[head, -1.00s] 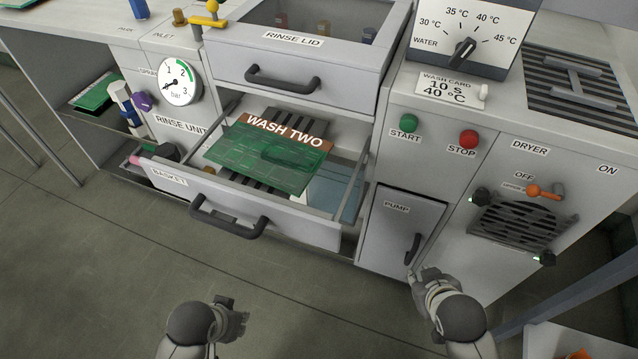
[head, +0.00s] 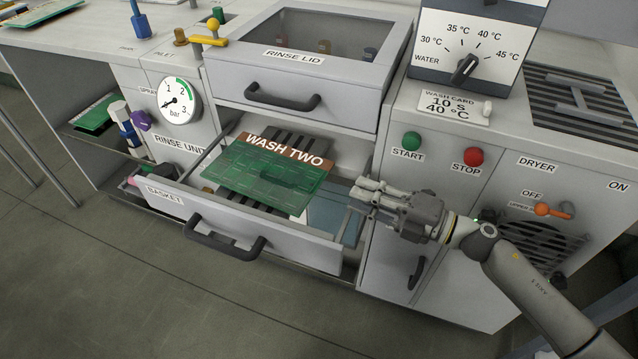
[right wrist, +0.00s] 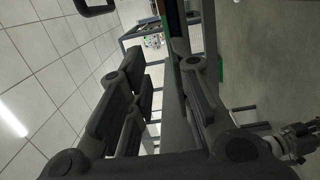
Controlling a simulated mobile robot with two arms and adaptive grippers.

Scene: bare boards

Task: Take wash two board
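The wash two board (head: 265,172) is a green circuit board with a brown strip lettered WASH TWO. It lies tilted across dark slats in the pulled-out basket drawer (head: 240,230). My right gripper (head: 362,192) is at the drawer's right side, fingers pointing left, right of the board and apart from it. In the right wrist view its two dark fingers (right wrist: 165,95) stand apart with a gap and nothing held between them. My left gripper is out of the head view; a grey gripper, likely mine, shows at the right wrist view's lower right edge (right wrist: 295,140), its fingers unclear.
The start button (head: 411,141), stop button (head: 473,157) and dryer switch (head: 553,210) are on the right-hand panels. Another green board (head: 95,114) lies on a shelf at left. The floor in front is clear.

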